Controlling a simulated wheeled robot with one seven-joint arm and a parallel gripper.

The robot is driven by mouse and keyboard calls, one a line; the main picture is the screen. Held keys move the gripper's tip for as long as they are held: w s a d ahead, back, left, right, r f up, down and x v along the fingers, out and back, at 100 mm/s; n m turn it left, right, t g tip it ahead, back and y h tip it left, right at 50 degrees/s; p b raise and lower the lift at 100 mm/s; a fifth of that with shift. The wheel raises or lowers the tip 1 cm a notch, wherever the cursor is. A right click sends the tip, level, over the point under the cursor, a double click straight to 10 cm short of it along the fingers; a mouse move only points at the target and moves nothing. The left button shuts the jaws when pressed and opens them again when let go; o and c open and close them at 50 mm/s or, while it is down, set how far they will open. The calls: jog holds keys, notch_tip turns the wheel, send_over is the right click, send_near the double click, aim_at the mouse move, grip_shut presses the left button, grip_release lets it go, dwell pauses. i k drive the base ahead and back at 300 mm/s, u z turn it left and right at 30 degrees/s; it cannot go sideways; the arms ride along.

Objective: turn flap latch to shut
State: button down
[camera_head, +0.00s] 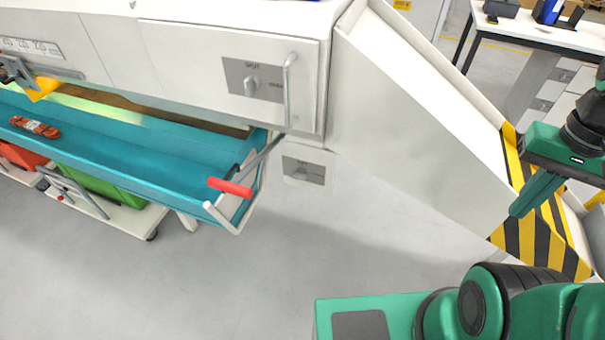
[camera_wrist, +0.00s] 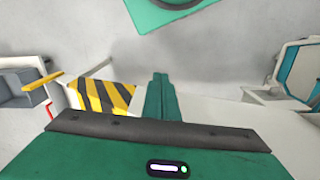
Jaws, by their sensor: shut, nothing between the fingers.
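My gripper (camera_head: 522,208) is at the right of the head view, beside the black-and-yellow striped edge of the sloping white panel. Its green fingers are together and empty; they also show in the wrist view (camera_wrist: 160,78). A red-gripped lever (camera_head: 230,187) is at the end of the blue trough. I cannot tell which of these is the flap latch. My gripper is far from all of them.
The blue trough (camera_head: 120,140) runs along the machine's lower front, with a red-and-dark object (camera_head: 35,127) in it. A vertical bar handle (camera_head: 288,88) is right of the knob. The sloping white panel (camera_head: 430,110) lies between machine and gripper. Grey floor (camera_head: 250,270) in front is clear.

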aim_at(301, 175)
jog(key=u, duration=1.8)
jog(key=k, duration=1.6)
jog(key=z, duration=0.8)
jog(key=i, duration=1)
jog(key=u, duration=0.05)
